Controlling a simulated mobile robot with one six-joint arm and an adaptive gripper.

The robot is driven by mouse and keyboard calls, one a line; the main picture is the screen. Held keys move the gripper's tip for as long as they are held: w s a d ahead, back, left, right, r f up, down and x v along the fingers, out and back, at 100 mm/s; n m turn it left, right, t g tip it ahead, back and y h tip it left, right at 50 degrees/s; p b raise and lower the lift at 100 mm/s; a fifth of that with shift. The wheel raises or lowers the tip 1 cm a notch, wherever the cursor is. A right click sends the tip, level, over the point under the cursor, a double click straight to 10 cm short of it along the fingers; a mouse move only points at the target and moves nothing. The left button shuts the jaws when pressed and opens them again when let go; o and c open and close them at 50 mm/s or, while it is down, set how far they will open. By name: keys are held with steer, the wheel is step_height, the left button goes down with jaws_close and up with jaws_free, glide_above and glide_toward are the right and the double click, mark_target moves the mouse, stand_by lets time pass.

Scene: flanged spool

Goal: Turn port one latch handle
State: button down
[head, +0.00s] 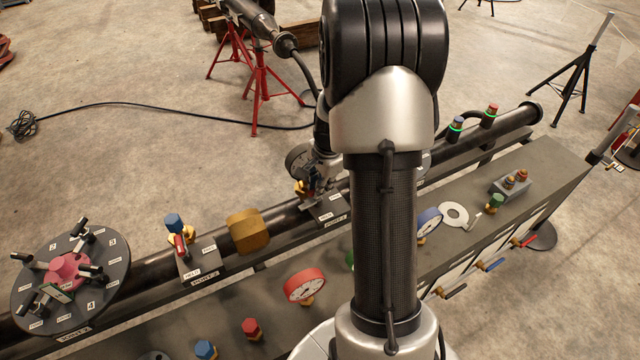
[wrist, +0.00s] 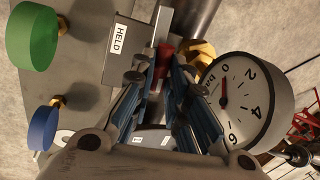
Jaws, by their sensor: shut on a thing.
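In the head view my gripper (head: 314,188) is down at the pipe, at a grey latch plate (head: 332,208) with small white labels; my arm partly covers this spot. In the wrist view my gripper (wrist: 161,78) has its two blue-padded fingers closed around a red latch handle (wrist: 163,58). Most of the handle is hidden between the fingers. A grey bracket with a HELD label (wrist: 118,40) stands just left of the handle. A brass fitting (wrist: 198,52) is just right of it.
A round gauge (wrist: 240,100) sits close to the right finger.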

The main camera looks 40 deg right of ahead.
steer(key=shift+n, duration=0.3)
steer(key=c, duration=1.6)
jaws_free()
steer(key=shift+o, duration=0.2)
steer(key=shift+r, duration=0.1)
step_height(320, 180, up, 12)
steer(key=s, duration=0.2)
steer(key=shift+s+f, duration=0.15)
steer(key=shift+f, duration=0.05)
